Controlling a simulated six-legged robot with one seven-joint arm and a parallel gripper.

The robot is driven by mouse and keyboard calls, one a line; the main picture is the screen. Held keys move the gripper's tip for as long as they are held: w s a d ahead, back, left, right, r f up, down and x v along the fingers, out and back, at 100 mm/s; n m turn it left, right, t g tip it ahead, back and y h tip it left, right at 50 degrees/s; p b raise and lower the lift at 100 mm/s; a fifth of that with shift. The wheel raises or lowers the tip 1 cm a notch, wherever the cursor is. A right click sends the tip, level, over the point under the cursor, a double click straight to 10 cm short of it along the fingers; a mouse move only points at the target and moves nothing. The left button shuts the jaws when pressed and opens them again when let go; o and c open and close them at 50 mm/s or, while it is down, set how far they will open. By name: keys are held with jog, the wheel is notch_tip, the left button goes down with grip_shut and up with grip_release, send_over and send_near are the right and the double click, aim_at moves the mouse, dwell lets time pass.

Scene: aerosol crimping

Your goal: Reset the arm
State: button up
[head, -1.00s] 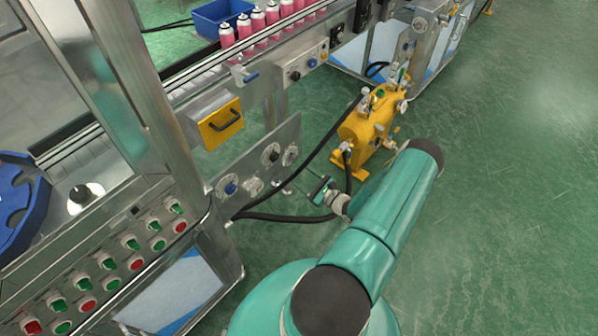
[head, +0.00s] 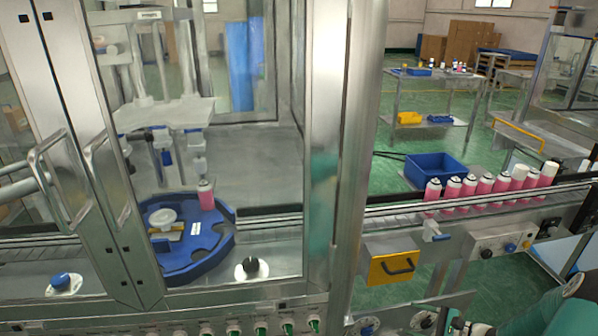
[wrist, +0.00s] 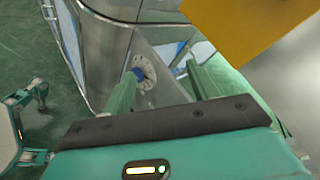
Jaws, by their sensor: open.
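My gripper (wrist: 163,88) shows in the wrist view. Its two green fingers stand apart with nothing between them. Beyond the fingers is a metal panel with a round dial and a blue knob (wrist: 137,74). A yellow panel (wrist: 250,25) fills the upper right of that view. In the head view, only part of my teal arm (head: 555,312) shows at the lower right corner. I cannot make out the fingers there.
The steel machine stands at left, with a blue star wheel (head: 195,262) and one pink can (head: 206,198) inside. Several pink cans (head: 485,186) line the conveyor (head: 395,213). A blue bin (head: 435,166) stands behind the conveyor.

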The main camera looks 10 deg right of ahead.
jog(key=s+a+r+n+g+h, duration=0.2)
jog(key=a+r+n+g, duration=0.3)
jog(key=a+r, duration=0.45)
jog(key=s+a+r+n+g+h, duration=0.2)
jog(key=s+a+r+n+g, duration=0.15)
jog(key=a+r+n, duration=0.4)
jog(key=s+a+r+n+t+h, duration=0.2)
jog(key=s+a+r+n+h, duration=0.1)
jog(key=s+r, duration=0.3)
jog(key=s+a+r+n+t+h, duration=0.1)
jog(key=s+a+r+n+h, duration=0.2)
jog(key=r, duration=0.6)
jog(key=s+a, duration=0.2)
jog(key=s, duration=0.1)
jog(key=shift+r+n+t, duration=0.35)
jog(key=shift+r, duration=0.05)
jog(key=shift+s+d, duration=0.1)
jog(key=shift+d, duration=0.05)
